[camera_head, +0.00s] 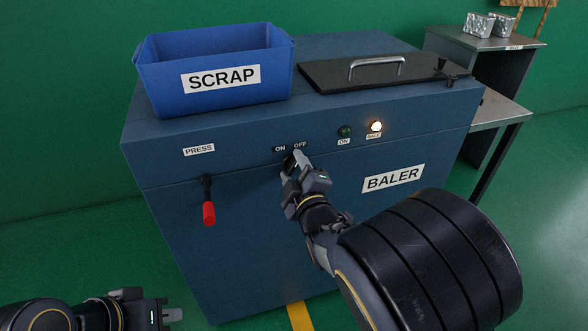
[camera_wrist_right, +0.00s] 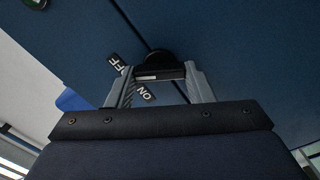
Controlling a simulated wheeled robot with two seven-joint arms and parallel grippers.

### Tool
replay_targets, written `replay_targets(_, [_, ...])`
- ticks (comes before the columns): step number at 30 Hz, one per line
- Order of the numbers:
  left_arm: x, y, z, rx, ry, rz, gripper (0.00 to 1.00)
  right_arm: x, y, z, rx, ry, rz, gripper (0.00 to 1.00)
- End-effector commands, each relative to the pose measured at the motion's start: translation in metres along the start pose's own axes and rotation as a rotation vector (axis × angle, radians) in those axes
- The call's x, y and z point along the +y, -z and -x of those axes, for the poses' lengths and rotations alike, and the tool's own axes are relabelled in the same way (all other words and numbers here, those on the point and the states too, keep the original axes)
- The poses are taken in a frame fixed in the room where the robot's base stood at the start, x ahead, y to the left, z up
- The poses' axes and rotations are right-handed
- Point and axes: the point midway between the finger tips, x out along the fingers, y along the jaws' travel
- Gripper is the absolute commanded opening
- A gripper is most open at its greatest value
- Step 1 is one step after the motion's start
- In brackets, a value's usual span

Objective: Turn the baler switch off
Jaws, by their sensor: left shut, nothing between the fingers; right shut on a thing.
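The blue baler (camera_head: 250,230) stands in the middle of the head view. Its black switch (camera_head: 290,161) sits on the front panel below the ON and OFF labels (camera_head: 290,147). My right gripper (camera_head: 292,166) is at the switch and shut on it, partly hiding it. In the right wrist view the black switch (camera_wrist_right: 160,62) shows between the two grey fingers (camera_wrist_right: 160,85), with the labels (camera_wrist_right: 130,80) beside them. I cannot tell which label the switch points to. My left gripper (camera_head: 172,314) is shut and empty at the bottom left, away from the baler.
A blue SCRAP bin (camera_head: 170,75) and a black lid with a metal handle (camera_head: 376,66) are on top of the baler. A red-gripped PRESS lever (camera_head: 208,212) hangs left of the switch. A dark green lamp (camera_head: 344,131) and a lit BALE lamp (camera_head: 376,127) are to its right.

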Motion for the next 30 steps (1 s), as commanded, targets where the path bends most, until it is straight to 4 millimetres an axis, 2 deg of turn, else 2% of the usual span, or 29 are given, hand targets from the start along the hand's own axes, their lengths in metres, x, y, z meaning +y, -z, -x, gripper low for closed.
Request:
replay_targets(3, [0.0,0.0,0.0,0.0,0.0,0.0,0.0,-0.001,0.0,0.0,0.0,0.002,0.004,0.24])
replay_targets(4, [0.0,0.0,0.0,0.0,0.0,0.0,0.0,-0.001,0.0,0.0,0.0,0.002,0.004,0.48])
replay_targets(9, [0.0,0.0,0.0,0.0,0.0,0.0,0.0,-0.001,0.0,0.0,0.0,0.001,0.002,0.69])
replay_targets(17, [0.0,0.0,0.0,0.0,0.0,0.0,0.0,0.0,0.0,0.001,0.0,0.001,0.001,0.69])
replay_targets(20, [0.001,0.001,0.001,0.0,0.0,0.0,0.0,0.0,0.0,0.007,-0.001,0.002,0.0,0.69])
replay_targets(30, [0.004,0.004,0.008,0.0,0.0,0.0,0.0,0.0,0.001,0.062,0.0,0.003,0.0,0.69])
